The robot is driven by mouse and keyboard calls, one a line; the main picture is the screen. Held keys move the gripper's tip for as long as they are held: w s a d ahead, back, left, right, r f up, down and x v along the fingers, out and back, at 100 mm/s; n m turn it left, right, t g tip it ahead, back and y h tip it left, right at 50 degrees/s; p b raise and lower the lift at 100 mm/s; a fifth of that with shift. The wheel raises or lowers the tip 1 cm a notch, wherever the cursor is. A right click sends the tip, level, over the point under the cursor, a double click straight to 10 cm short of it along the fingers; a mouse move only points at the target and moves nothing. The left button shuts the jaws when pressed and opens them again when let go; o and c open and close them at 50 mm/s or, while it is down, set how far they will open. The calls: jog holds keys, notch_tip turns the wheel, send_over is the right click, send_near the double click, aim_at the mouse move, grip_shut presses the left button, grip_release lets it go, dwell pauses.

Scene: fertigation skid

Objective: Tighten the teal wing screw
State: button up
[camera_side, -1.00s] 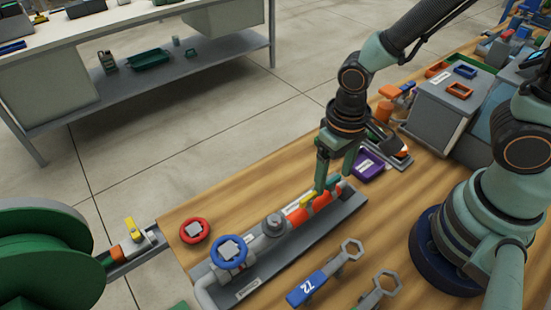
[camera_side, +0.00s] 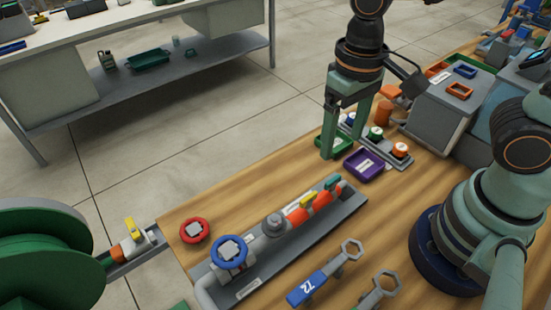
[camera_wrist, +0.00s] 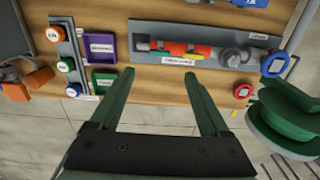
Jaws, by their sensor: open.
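The teal wing screw (camera_side: 333,183) sits at the far right end of the pipe run on the grey tray (camera_side: 356,203). In the wrist view the pipe run (camera_wrist: 205,48) lies beyond my fingertips, and the teal part is small there. My gripper (camera_side: 341,147) is open and empty, raised above the table's far edge, apart from the screw and up behind it in the side view. In the wrist view my gripper's two fingers (camera_wrist: 157,72) stand wide apart with nothing between them.
A yellow lever (camera_side: 308,201) sits on the same pipe, left of the screw. A blue handwheel (camera_side: 229,250) and red handwheel (camera_side: 195,230) are farther left. A purple bin (camera_side: 364,165) and a rack of coloured caps (camera_side: 400,150) stand near my gripper. Two wrenches lie in front.

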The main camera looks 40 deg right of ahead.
notch_tip(320, 180, up, 2)
jog(key=shift+r, duration=0.1)
dwell(0.4)
jog(key=w+d+r+t, duration=0.2)
jog(key=d+r, duration=0.1)
jog(key=d, duration=0.2)
jog(key=w+d+r+t, duration=0.2)
jog(key=d+t, duration=0.1)
jog(key=d, duration=0.3)
jog(key=shift+w+r+t, duration=0.25)
jog(key=shift+r+t, duration=0.05)
jog(key=shift+r, duration=0.1)
